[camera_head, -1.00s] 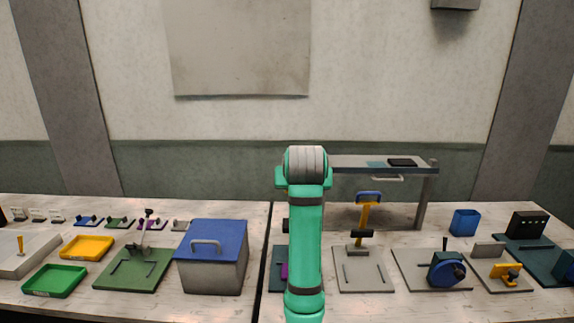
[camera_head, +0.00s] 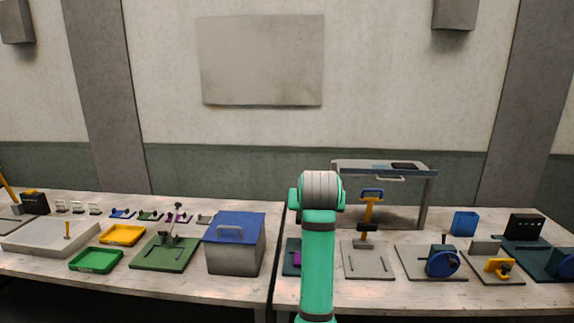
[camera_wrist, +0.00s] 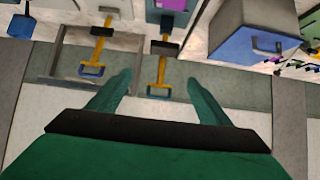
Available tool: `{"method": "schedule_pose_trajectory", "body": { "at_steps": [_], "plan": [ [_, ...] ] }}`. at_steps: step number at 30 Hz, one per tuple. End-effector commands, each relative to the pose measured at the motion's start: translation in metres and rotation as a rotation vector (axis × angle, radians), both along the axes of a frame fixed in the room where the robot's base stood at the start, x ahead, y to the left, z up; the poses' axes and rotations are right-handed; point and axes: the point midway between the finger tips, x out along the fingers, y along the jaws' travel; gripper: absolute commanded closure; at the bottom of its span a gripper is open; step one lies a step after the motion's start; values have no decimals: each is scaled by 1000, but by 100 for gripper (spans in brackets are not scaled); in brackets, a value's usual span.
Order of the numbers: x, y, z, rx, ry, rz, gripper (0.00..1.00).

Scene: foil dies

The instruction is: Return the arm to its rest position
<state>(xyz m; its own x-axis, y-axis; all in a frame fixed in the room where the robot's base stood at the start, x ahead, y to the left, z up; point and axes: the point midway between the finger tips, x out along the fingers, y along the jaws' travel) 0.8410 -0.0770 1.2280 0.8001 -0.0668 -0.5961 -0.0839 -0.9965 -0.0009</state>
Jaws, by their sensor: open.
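My green arm (camera_head: 318,255) stands upright in the head view, in front of the right bench, with its grey-banded joint (camera_head: 321,190) at the top. My gripper is hidden there. In the wrist view my gripper (camera_wrist: 159,78) shows two green fingers spread apart with nothing between them. The wrist view is upside down, with the benches at the top, and the fingers appear over the wall beyond them. A yellow handle with a blue end (camera_wrist: 160,72) shows in the gap between the fingers, farther off.
The right bench holds a yellow-handled press (camera_head: 367,212), a grey shelf frame (camera_head: 428,200), a blue wheel fixture (camera_head: 443,263) and a blue bin (camera_head: 465,223). The left bench holds a blue-lidded box (camera_head: 236,245), a green tray (camera_head: 96,261) and a yellow tray (camera_head: 122,235).

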Motion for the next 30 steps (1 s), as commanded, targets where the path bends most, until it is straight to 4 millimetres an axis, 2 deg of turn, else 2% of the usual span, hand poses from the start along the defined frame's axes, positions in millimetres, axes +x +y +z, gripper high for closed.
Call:
{"method": "schedule_pose_trajectory", "body": {
  "at_steps": [8,14,17,23,30],
  "plan": [
    [2,4,-48,2,-13,5,28],
    [0,9,-95,3,-27,11,28],
    [-5,13,-131,5,-39,14,28],
    [-26,21,-211,6,-70,20,28],
    [-70,32,-296,8,-109,27,28]
  ]
}}
